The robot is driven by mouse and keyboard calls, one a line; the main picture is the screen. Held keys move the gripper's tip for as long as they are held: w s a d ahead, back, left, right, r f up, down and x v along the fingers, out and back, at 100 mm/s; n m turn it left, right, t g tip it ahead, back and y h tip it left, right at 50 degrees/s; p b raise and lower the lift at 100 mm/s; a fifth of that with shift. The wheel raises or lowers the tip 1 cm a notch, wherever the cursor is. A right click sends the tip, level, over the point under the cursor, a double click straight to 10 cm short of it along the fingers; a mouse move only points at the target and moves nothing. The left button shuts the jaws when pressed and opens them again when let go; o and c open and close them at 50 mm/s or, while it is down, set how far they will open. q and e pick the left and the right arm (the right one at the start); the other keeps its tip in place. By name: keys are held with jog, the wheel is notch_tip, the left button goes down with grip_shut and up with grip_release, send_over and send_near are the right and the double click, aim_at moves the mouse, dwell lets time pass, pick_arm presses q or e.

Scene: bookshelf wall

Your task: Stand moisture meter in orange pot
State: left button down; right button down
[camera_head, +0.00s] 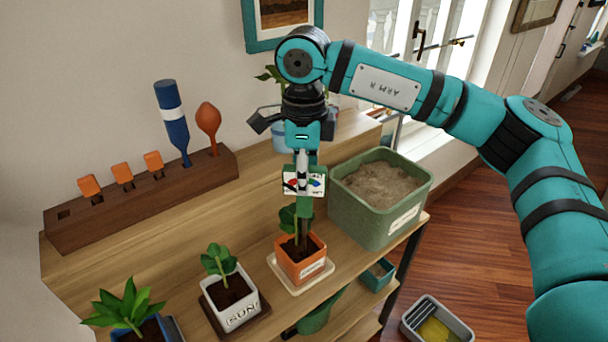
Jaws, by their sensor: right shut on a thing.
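The orange pot (300,268) holds dark soil and a small green plant, and stands on a pale saucer (297,285) on the wooden bench. My right gripper (303,165) is directly above this pot, pointing down. My left gripper is not in view.
A green bin of soil (371,221) stands close right of the orange pot. A white pot (236,304) and another plant (124,304) stand to the left. A wooden tool rack (131,206) is behind. A grey tub (437,323) is at the lower right.

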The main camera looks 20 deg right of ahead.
jog(key=shift+f+b, duration=0.75)
jog(key=shift+f, duration=0.35)
jog(key=shift+r, duration=0.1)
jog(key=c, duration=0.7)
grip_release()
jog(key=shift+o, duration=0.2)
notch_tip(320, 180, up, 9)
jog(key=p, duration=0.6)
